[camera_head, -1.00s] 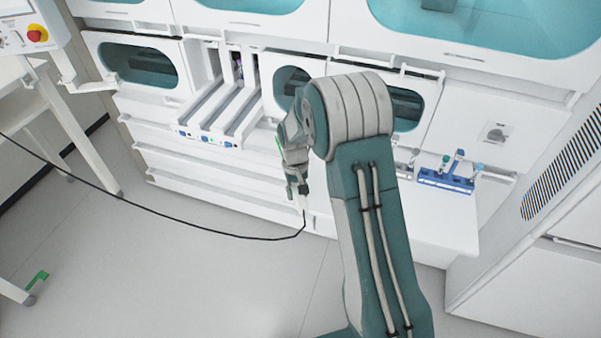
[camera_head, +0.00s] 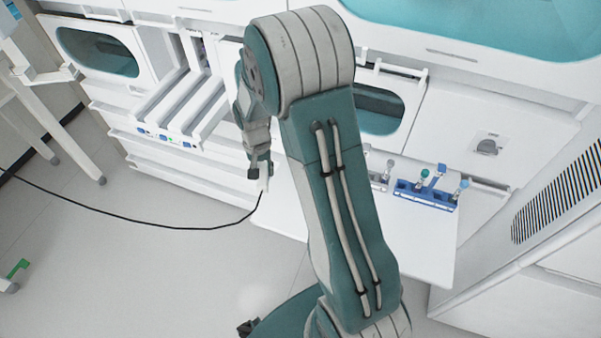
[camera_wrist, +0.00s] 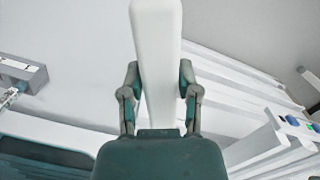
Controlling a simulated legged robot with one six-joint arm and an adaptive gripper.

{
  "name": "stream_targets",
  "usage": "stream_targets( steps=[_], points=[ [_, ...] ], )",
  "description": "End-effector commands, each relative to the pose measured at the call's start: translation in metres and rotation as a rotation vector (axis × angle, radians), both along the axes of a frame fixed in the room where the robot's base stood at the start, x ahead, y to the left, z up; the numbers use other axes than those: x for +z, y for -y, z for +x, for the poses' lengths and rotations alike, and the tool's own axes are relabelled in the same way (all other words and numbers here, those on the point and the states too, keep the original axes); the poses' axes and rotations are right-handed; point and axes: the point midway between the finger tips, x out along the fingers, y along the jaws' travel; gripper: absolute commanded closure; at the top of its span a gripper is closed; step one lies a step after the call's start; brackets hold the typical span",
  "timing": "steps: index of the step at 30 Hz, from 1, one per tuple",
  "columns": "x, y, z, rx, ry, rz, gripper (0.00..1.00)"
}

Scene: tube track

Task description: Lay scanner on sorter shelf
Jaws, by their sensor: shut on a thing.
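My gripper (camera_head: 259,172) is shut on the scanner, a white handheld body with a black cable. The scanner (camera_head: 264,183) shows just below the fingers in the head view, in front of the white machine. In the wrist view the scanner (camera_wrist: 158,65) stands as a long white shape between the two fingers (camera_wrist: 158,97). Its upper part is hidden by my gripper and arm in the head view. The white sorter shelf (camera_head: 410,235) juts out at the right of my arm, with a bare front area.
A blue rack (camera_head: 425,196) with several capped tubes stands at the back of the shelf, beside a grey holder (camera_head: 380,180). Three track lanes (camera_head: 178,105) lie to the left. The black cable (camera_head: 150,223) sags leftward over the floor. A vented cabinet (camera_head: 560,200) stands at right.

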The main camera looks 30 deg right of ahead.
Motion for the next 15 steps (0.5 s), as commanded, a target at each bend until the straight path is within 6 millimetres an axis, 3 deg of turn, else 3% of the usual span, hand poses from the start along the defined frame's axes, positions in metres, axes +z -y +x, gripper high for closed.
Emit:
stream_targets(
  steps=[3, 7, 11, 15],
  points=[
    [0.01, 0.021, -0.039, -0.281, 0.033, -0.021, 1.0],
    [0.014, 0.037, -0.071, -0.517, 0.059, -0.032, 1.0],
    [0.015, 0.047, -0.087, -0.642, 0.07, -0.032, 1.0],
    [0.012, 0.05, -0.09, -0.671, 0.071, -0.031, 1.0]
  ],
)
